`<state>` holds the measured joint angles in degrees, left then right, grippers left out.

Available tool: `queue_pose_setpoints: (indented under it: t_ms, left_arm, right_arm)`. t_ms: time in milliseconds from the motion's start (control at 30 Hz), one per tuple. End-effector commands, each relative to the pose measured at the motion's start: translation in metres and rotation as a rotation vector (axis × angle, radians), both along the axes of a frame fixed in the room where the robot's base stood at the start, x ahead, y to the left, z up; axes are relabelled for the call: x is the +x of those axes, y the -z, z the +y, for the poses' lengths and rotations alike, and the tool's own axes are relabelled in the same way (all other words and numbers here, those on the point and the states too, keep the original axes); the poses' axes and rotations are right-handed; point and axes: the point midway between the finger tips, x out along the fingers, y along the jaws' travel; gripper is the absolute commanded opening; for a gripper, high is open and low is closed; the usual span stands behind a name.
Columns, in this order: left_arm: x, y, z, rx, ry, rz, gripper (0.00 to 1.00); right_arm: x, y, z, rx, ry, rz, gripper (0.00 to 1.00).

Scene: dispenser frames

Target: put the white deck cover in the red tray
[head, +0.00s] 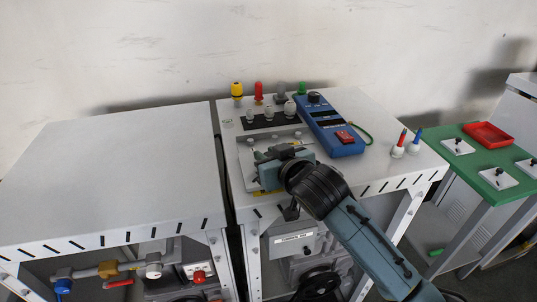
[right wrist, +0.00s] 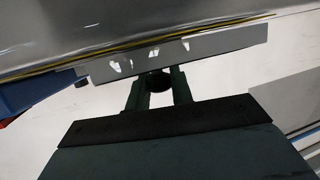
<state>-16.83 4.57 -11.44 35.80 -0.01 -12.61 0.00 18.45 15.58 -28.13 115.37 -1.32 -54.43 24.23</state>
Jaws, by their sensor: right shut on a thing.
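The red tray (head: 488,135) lies on the green table top at the right. My right gripper (head: 272,155) is over the middle cabinet's top, shut on a dark round knob (right wrist: 158,83) that shows between its fingers in the right wrist view. A pale plate (head: 244,156), seemingly the white deck cover, lies around and under the gripper in the head view. The gripper and wrist hide much of it. A plate (right wrist: 215,48) shows nearly edge-on beyond the fingers in the right wrist view. I cannot tell whether it is lifted. My left gripper is out of view.
A blue meter (head: 330,125) stands close to the right of the gripper. Several coloured knobs (head: 258,92) line the back. Red and blue pens (head: 400,145) stand at the right corner. Small white plates with black knobs (head: 458,146) lie on the green table. The left cabinet top (head: 110,180) is bare.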

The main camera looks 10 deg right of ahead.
Motion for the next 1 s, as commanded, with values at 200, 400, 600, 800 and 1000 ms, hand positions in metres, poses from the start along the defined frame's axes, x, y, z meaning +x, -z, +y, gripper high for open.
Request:
queue_pose_setpoints:
  t_ms: [200,400,600,800,1000]
  left_arm:
    - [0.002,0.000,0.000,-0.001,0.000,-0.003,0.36]
    - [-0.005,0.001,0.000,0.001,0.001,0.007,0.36]
    - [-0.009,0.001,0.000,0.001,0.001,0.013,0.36]
    - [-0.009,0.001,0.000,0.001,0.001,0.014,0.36]
    - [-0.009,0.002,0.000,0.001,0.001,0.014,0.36]
  right_arm:
    - [0.000,-0.001,0.000,0.001,0.000,-0.003,0.00]
    - [0.000,0.002,0.000,0.001,0.000,-0.002,0.32]
    - [0.000,0.002,0.000,0.001,0.000,-0.002,0.44]
    - [0.000,0.000,0.000,0.001,0.000,-0.002,0.44]
    - [-0.015,-0.005,-0.004,0.001,0.000,-0.002,0.44]
